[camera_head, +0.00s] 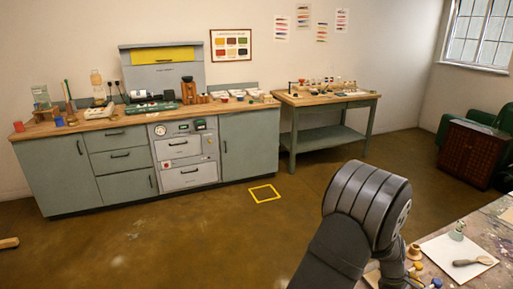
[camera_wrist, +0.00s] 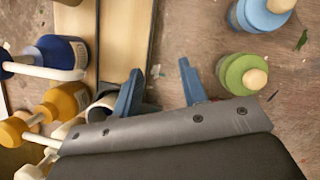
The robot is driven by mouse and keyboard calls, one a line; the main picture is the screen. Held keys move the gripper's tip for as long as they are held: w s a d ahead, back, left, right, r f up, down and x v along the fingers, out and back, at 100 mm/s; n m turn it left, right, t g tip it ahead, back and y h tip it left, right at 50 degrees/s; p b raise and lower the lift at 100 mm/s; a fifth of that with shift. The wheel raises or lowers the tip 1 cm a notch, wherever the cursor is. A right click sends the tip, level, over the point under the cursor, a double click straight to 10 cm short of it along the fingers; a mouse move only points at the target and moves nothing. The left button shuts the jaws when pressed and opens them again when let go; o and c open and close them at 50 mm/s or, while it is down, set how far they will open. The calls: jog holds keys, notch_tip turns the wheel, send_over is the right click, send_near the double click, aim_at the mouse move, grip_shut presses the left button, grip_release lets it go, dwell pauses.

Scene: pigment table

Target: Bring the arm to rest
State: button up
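My gripper (camera_wrist: 160,84) shows in the wrist view, with two blue fingers spread apart and nothing visible between them. Below the gap is a worn, paint-flecked table top (camera_wrist: 203,30). A green bottle (camera_wrist: 232,72) with a pale cap stands to the right of the fingers, apart from them. A grey round object (camera_wrist: 103,103) is partly hidden behind the left finger; I cannot tell whether they touch. In the head view, my arm's grey links fill the lower right, and the gripper is out of sight.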

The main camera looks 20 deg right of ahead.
jog(key=w+v, duration=0.1)
jog(key=v, duration=1.7)
jog(key=s+d+r+m+t+y, duration=0.1)
jog(key=s+d+r+m+t, duration=0.3)
jog(key=s+d, duration=0.4)
jog(key=shift+s+d+y, duration=0.15)
jog(key=shift+d+y, duration=0.15)
jog(key=shift+d, duration=0.05)
